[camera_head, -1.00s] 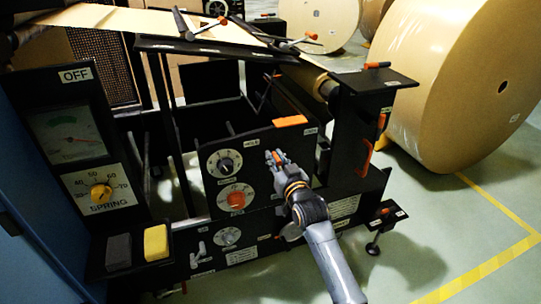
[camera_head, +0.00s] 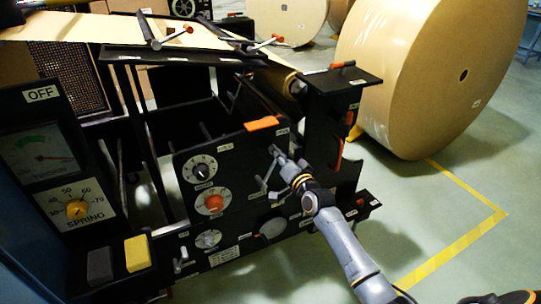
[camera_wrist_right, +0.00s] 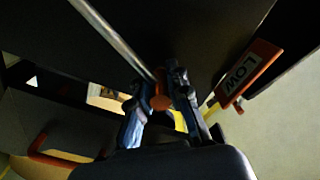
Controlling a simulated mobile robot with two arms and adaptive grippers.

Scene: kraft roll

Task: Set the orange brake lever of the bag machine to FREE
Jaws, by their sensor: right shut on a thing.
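The bag machine's black front panel (camera_head: 236,160) stands mid-picture in the head view. My right gripper (camera_head: 277,156) is at the panel's right side. In the right wrist view, my right gripper (camera_wrist_right: 158,97) is shut on the orange end of the brake lever (camera_wrist_right: 160,102). The lever's thin metal rod runs to the upper left there. In the head view the lever's rod (camera_head: 265,183) slants up to the fingers, which hide its orange end. The small labels near the lever are too small to read. My left gripper is not in view.
The panel has a white dial (camera_head: 200,169) and an orange-knobbed dial (camera_head: 211,203). An orange tag marked LOW (camera_wrist_right: 246,72) is right of my fingers in the wrist view. A large kraft roll (camera_head: 430,75) stands behind right. Floor at lower right is clear.

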